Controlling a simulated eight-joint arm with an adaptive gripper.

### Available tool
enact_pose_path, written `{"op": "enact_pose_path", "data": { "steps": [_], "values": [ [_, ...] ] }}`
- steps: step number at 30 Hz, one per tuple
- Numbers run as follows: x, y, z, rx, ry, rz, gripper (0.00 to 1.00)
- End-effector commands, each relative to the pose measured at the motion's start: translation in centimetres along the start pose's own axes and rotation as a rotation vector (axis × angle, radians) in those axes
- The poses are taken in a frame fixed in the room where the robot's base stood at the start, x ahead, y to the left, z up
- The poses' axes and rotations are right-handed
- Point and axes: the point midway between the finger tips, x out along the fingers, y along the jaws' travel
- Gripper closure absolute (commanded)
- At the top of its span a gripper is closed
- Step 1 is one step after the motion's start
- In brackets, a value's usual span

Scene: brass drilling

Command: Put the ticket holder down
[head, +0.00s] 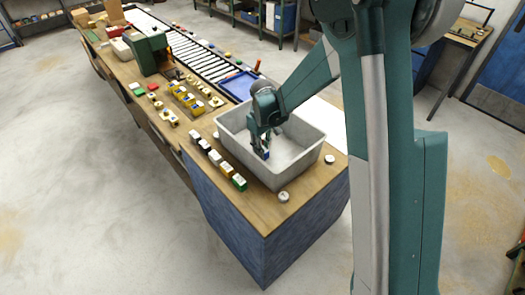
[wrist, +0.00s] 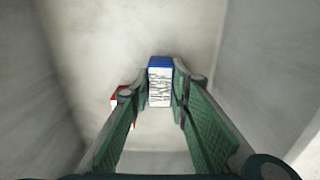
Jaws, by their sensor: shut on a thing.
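The ticket holder (wrist: 160,86), a small blue block with a white printed face, sits between my fingertips in the wrist view. In the head view it shows as a small blue spot (head: 266,155) at the tip of my gripper (head: 262,147). My gripper is shut on it, inside the walls of a grey bin (head: 231,145). I cannot tell whether the holder touches the bin's floor. A red and white block (wrist: 121,98) lies in the bin, partly hidden behind my left finger in the wrist view.
The bin stands on a wooden bench (head: 258,214). A row of small blocks (head: 217,160) lies along its left side, and round white pieces (head: 283,196) lie near it. Behind are a blue tray (head: 238,84), a roller conveyor (head: 195,58) and a green machine (head: 149,50).

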Motion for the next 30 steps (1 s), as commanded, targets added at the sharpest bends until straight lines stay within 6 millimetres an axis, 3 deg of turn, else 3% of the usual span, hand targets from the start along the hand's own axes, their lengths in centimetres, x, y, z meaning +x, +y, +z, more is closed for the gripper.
{"op": "enact_pose_path", "data": {
  "steps": [16,17,20,30],
  "values": [
    [0.84,-0.01,0.02,0.0,0.0,0.0,0.94],
    [0.8,-0.01,0.02,0.0,0.0,0.0,0.78],
    [0.74,-0.01,0.02,0.0,0.0,0.0,0.66],
    [0.69,-0.01,0.02,0.0,0.0,0.0,0.66]
  ]
}}
